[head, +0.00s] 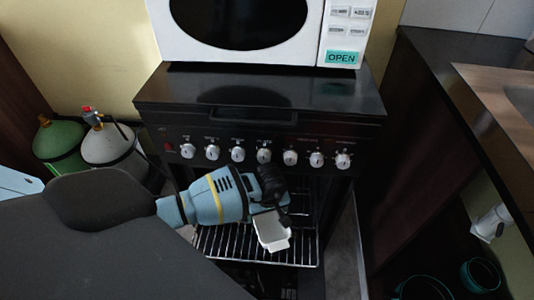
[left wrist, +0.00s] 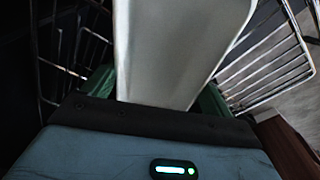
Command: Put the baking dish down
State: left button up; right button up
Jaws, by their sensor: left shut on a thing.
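A white baking dish (head: 271,231) is in my left gripper (head: 268,206), over the wire rack (head: 215,245) in the opening of the black oven. In the left wrist view the dish (left wrist: 172,50) fills the middle, between the two green fingers of the gripper (left wrist: 155,98). The gripper is shut on the dish. The rack (left wrist: 265,65) shows on both sides of the dish. I cannot tell whether the dish touches the rack. My right gripper is not in view.
The oven front with several knobs (head: 237,154) is just above my left gripper. A white microwave (head: 290,50) stands on top. Gas cylinders (head: 105,145) stand at the left. A dark counter (head: 425,65) is at the right.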

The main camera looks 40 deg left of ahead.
aim_at(268, 222)
pick_arm(q)
jog(key=o, duration=1.3)
jog(key=shift+f, duration=0.1)
jog(key=shift+s+d+r+p, duration=0.1)
jog(key=shift+r+p, duration=0.1)
jog(key=shift+r, duration=1.1)
jog(key=shift+s+d+r+p, duration=0.1)
jog(key=shift+d+r+p, duration=0.1)
jog(key=shift+r, duration=1.1)
jog(key=shift+s+d+r+p, duration=0.1)
jog(key=shift+r+p, duration=0.1)
jog(key=shift+r, duration=1.1)
